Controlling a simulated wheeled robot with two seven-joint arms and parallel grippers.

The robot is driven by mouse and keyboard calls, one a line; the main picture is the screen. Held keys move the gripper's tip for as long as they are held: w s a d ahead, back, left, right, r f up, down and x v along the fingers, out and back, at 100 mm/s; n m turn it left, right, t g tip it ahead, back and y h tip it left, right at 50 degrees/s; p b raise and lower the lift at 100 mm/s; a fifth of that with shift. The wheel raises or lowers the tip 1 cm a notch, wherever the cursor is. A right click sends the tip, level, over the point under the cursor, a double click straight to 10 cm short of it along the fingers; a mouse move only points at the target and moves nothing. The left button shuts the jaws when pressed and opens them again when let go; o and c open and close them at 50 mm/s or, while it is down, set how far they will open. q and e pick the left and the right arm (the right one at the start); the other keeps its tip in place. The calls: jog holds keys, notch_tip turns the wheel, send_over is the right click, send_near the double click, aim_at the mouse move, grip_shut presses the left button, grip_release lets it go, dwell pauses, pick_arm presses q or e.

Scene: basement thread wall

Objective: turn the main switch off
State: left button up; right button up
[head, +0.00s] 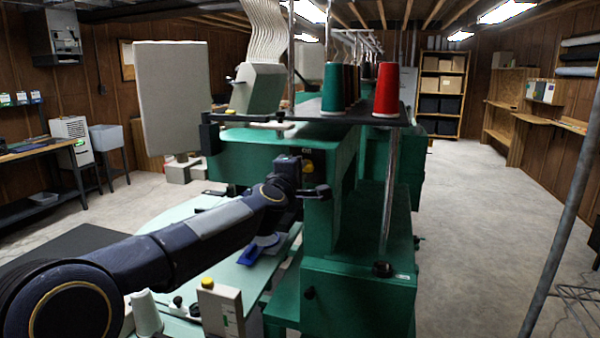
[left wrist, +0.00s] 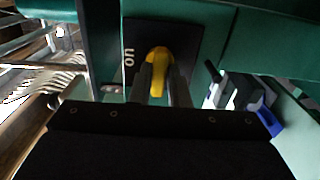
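The main switch is a yellow handle (left wrist: 157,62) on a black plate (left wrist: 188,38) marked "on", fixed to the green machine. In the head view a bit of the yellow handle (head: 309,167) shows just past my left gripper (head: 312,187), below a small "ON" label. In the left wrist view the two fingers of my left gripper (left wrist: 160,88) stand close on both sides of the handle, with no clear gap to it. They appear shut on it. My right gripper is in neither view.
The green machine (head: 358,255) stands right in front of me, with red (head: 387,90) and green (head: 332,90) thread cones on its top shelf. A pale table (head: 190,215) with a blue item (head: 262,250) lies below my left arm.

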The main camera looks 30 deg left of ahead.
pick_arm(q)
jog(key=o, duration=0.3)
jog(key=shift+o, duration=0.2)
jog(key=v, duration=0.7)
jog(key=shift+s, duration=0.4)
jog(key=shift+d, duration=0.1)
jog(key=s+d+f+m+g+h+p, duration=0.35)
jog(key=s+d+f+m+h, duration=0.3)
jog(key=s+d+m, duration=0.4)
jog(key=s+d+f+m+g+h+p, duration=0.1)
jog(key=s+d+f+m+g, duration=0.1)
jog(key=s+f+m+g, duration=0.2)
jog(key=s+d+f+m+g+p, duration=0.2)
jog(key=s+f+m+g, duration=0.2)
jog(key=s+f, duration=0.6)
jog(key=s+m, duration=0.1)
jog(key=s, duration=0.3)
jog(key=shift+s+d+h, duration=0.3)
jog(key=shift+s+h, duration=0.05)
jog(key=shift+s, duration=0.05)
